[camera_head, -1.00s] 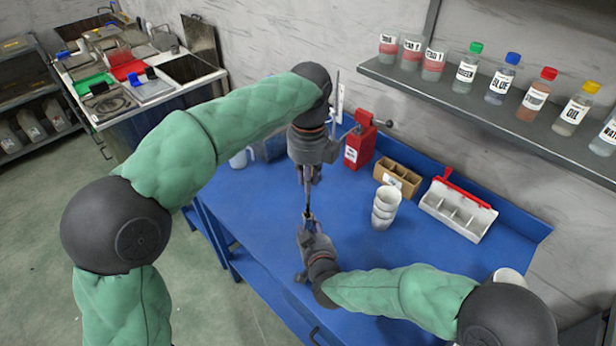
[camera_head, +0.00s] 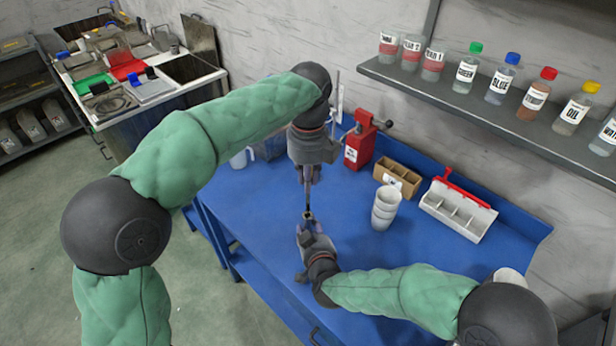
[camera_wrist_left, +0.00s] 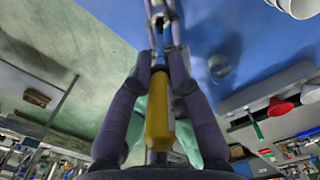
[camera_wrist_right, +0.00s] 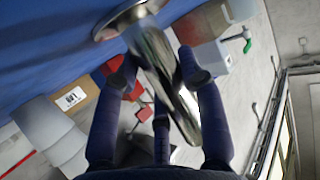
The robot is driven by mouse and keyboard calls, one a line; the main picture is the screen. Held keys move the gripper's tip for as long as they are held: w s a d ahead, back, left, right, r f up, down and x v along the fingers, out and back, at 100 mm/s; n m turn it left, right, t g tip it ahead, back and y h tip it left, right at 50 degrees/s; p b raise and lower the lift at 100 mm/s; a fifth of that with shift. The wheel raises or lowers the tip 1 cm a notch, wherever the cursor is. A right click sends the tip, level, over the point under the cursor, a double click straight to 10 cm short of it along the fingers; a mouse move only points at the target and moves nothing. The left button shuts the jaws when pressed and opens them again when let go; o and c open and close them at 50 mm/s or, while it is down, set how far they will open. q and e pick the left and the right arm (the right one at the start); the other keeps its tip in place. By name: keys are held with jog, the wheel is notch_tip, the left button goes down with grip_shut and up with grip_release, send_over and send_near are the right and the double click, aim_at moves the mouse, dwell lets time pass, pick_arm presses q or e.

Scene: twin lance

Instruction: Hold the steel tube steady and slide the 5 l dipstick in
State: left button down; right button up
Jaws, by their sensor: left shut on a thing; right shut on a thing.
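My left gripper (camera_head: 309,180) is shut on the dipstick, whose yellow handle (camera_wrist_left: 158,125) shows between the fingers in the left wrist view. The dipstick's thin dark rod (camera_head: 308,199) points down toward the right gripper. My right gripper (camera_head: 308,226) is below, shut on the steel tube. The shiny tube (camera_wrist_right: 165,75) lies between its fingers in the right wrist view, with a wide round flange (camera_wrist_right: 132,17) at the end. In the head view the tube's mouth (camera_head: 308,214) faces up, close under the rod. I cannot tell how far the rod is inside it.
The blue workbench (camera_head: 260,215) is clear around both hands. Stacked white cups (camera_head: 384,209), a cardboard divider box (camera_head: 397,178), a red device (camera_head: 358,147) and a white tray (camera_head: 457,209) stand to the right. Labelled bottles line the shelf (camera_head: 480,110).

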aim_at(308, 212)
pick_arm(q)
jog(key=shift+f, duration=5.55)
jog(key=c, duration=1.1)
grip_release()
notch_tip(308, 212, up, 12)
pick_arm(e)
jog(key=o, duration=1.3)
jog(key=shift+s+r, duration=0.1)
